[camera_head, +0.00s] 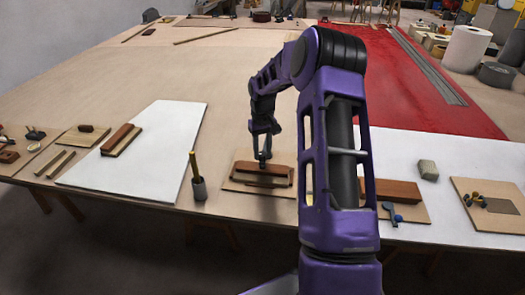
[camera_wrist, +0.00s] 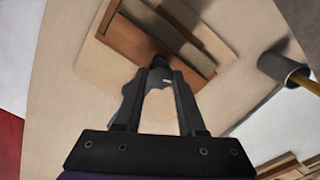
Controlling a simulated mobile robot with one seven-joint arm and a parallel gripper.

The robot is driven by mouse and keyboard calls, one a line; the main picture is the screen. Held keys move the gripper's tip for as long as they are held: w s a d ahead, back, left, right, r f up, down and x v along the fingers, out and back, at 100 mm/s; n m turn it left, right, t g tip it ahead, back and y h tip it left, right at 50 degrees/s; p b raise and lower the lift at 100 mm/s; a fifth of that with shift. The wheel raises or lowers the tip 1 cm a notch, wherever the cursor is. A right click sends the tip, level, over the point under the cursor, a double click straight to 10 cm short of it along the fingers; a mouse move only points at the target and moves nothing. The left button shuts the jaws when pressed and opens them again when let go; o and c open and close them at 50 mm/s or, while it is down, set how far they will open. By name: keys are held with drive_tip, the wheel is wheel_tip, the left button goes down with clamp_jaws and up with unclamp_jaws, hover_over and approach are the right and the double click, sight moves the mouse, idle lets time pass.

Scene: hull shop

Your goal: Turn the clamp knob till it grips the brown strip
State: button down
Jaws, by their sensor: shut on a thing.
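My gripper (camera_head: 264,160) points down over a light wooden board (camera_head: 236,186) near the table's front edge. On this board are a reddish-brown block and a brown strip (camera_head: 262,181) lying along it. In the wrist view, my gripper (camera_wrist: 160,70) is shut, its fingertips meeting at a small dark piece that looks like the clamp knob (camera_wrist: 160,61), beside the strip's edge. The brown strip (camera_wrist: 135,36) also shows there, next to darker and lighter bars. The fingers hide most of the knob, and I cannot tell whether the clamp touches the strip.
A dark cup (camera_head: 199,190) with a brass rod stands just left of the board. A white sheet (camera_head: 145,150) lies farther left. Right of my arm are another board with a brown block (camera_head: 400,190) and a blue-ended tool (camera_head: 391,212).

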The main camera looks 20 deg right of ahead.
sight(263, 154)
drive_tip(key=shift+m, duration=0.3)
drive_tip(key=m, duration=0.3)
drive_tip(key=shift+m, duration=2.1)
drive_tip(key=c, duration=0.5)
unclamp_jaws()
wheel_tip(263, 154, up, 18)
drive_tip(key=p, duration=0.1)
drive_tip(key=shift+f, duration=0.25)
